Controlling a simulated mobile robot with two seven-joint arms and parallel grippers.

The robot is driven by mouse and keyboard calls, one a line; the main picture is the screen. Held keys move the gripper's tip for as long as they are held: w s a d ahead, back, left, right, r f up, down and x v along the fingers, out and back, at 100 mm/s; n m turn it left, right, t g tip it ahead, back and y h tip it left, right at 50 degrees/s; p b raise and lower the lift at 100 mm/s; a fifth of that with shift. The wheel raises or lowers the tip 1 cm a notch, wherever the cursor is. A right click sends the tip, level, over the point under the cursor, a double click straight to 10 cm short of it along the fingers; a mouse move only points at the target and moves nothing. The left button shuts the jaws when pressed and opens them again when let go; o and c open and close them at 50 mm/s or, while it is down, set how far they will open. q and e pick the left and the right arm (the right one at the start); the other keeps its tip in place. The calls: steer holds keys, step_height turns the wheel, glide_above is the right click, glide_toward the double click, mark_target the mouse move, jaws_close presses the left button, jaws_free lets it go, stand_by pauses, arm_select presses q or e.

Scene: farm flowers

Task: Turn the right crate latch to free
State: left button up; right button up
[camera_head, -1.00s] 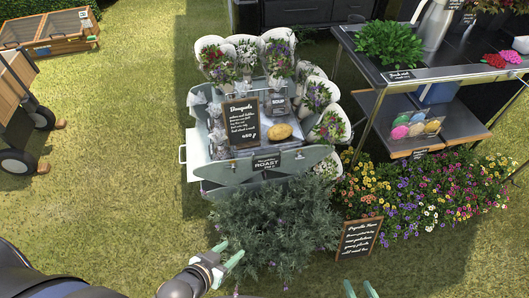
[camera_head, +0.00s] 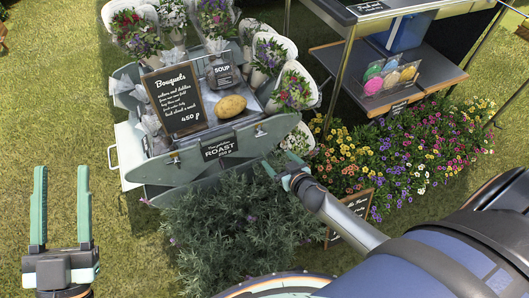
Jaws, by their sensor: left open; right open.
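The pale grey-green metal crate (camera_head: 180,178) stands in the middle left, filled with wrapped bouquets. A black "ROAST" label (camera_head: 220,146) sits on its front board. My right gripper (camera_head: 280,162) is open and empty, at the right part of the crate front, just below and right of that fitting. Contact cannot be told. My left gripper (camera_head: 62,208) is open and empty, over grass left of the crate.
A bushy grey-green plant (camera_head: 235,225) grows in front of the crate, under my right gripper. Bright flowers (camera_head: 420,150) and a small sign (camera_head: 350,213) stand to the right. A metal shelf table (camera_head: 335,65) is behind them. Grass at left is clear.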

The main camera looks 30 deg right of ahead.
arm_select(q)
steer(key=s+r+m+h+b, duration=0.2)
steer(key=s+m+h+b, duration=0.1)
steer(key=s+m+h, duration=0.15)
arm_select(e)
glide_toward(260, 133)
arm_select(q)
step_height(260, 133, down, 6)
steer(key=d+n+b, duration=0.1)
steer(key=b, duration=0.5)
steer(key=shift+w+d+n+h+b, duration=0.15)
steer(key=shift+n+h+b, duration=0.2)
arm_select(e)
steer(key=f+x, duration=0.1)
steer(key=x, duration=0.6)
steer(key=shift+t, duration=0.3)
steer(key=shift+d+f, duration=0.1)
steer(key=shift+d, duration=0.05)
steer(key=shift+c, duration=0.4)
steer(key=c, duration=1.3)
